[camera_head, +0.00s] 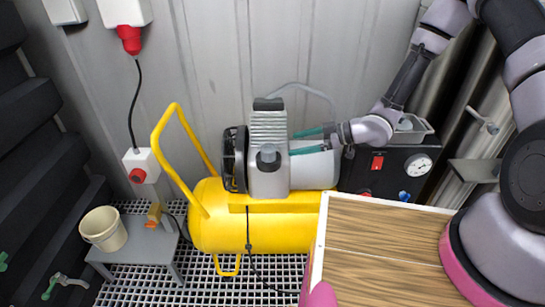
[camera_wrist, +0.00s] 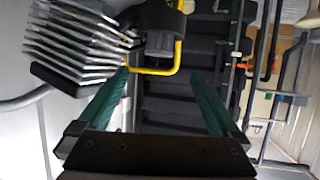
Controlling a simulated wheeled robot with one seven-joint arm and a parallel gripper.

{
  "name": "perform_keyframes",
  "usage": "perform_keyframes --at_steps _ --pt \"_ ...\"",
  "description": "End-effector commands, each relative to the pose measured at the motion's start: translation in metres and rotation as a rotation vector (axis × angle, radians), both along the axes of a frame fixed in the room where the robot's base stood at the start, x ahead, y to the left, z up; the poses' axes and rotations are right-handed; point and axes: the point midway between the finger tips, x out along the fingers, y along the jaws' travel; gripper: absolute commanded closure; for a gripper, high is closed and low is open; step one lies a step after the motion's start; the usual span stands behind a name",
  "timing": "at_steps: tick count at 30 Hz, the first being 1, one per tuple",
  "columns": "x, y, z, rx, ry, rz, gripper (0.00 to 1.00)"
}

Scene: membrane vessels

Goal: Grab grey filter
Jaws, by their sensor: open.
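The grey filter (camera_head: 268,158) looks like a short grey cylinder with a dark top, on the front of the finned compressor head (camera_head: 268,130). In the wrist view the filter (camera_wrist: 160,42) appears as a dark grey shape at the top centre, ahead of the gap between my fingers. My gripper (camera_head: 296,142) has two green fingers spread apart and pointing left towards the compressor head. In the wrist view my gripper (camera_wrist: 161,78) is open, with nothing between its fingers. The filter looks a little beyond the fingertips; the exact distance is unclear.
The compressor's yellow tank (camera_head: 220,228) and handle (camera_head: 180,150) lie below and left. Metal fins (camera_wrist: 75,40) are close to the left finger in the wrist view. A black control box (camera_head: 385,175) with a gauge and a wooden-topped surface (camera_head: 385,250) are at right.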

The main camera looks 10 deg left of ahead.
Motion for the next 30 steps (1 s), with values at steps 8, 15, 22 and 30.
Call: perform_keyframes --at_steps 8,15,22,30 --pt "-0.004 0.037 -0.015 0.011 0.002 0.011 0.01" --pt "-0.003 0.056 -0.023 0.010 0.001 0.008 0.01" --pt "0.001 0.086 -0.036 0.010 0.001 0.009 0.01" --pt "0.002 0.101 -0.043 0.010 0.001 0.006 0.01"
